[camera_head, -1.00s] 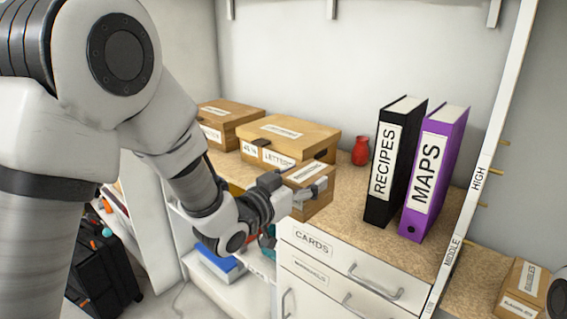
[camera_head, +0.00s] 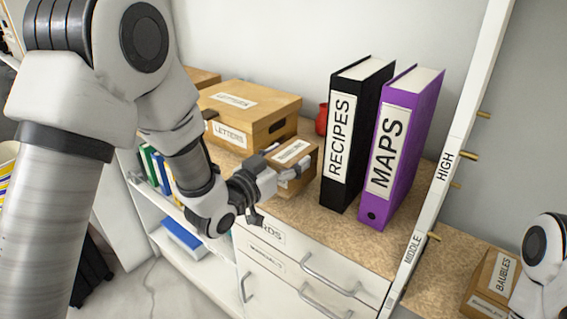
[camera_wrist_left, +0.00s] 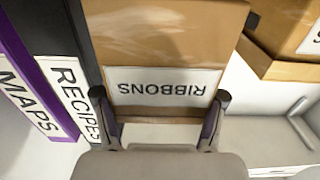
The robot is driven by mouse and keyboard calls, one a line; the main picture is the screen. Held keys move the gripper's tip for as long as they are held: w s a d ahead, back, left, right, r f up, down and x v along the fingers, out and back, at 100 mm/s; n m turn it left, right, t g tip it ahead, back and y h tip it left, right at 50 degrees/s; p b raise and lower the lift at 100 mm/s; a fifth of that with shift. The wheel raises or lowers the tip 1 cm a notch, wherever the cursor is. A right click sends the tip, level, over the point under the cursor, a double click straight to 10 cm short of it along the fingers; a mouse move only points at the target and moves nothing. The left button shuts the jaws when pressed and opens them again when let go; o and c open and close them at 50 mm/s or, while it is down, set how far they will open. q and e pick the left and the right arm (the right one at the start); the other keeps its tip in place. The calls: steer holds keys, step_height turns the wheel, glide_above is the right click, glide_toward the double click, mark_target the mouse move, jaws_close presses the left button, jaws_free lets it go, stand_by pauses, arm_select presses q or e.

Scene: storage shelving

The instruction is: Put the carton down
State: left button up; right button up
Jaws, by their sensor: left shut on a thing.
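The carton (camera_head: 302,177) is a small brown box with a white label on top. In the left wrist view the carton (camera_wrist_left: 165,35) shows a label reading RIBBONS. My left gripper (camera_head: 276,168) is shut on it, with one finger on each side in the left wrist view (camera_wrist_left: 160,112). The carton is over the speckled shelf top (camera_head: 275,207), just left of the black RECIPES binder (camera_head: 340,150) and in front of the LETTERS box (camera_head: 265,120). I cannot tell whether its underside touches the surface. My right gripper is not visible.
The purple MAPS binder (camera_head: 400,150) stands right of RECIPES. A red vase (camera_head: 321,119) is partly hidden behind RECIPES. White drawers (camera_head: 290,265) are below the shelf top. A BAUBLES box (camera_head: 490,285) is at lower right, beside part of my right arm. A white upright (camera_head: 440,170) separates the sections.

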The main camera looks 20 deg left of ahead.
arm_select(q)
step_height(320, 180, down, 2)
steer(key=shift+w+d+f, duration=0.1)
steer(key=shift+w+f, duration=0.05)
steer(key=shift+f, duration=0.05)
steer(key=o, duration=1.2)
steer(key=shift+f, duration=0.15)
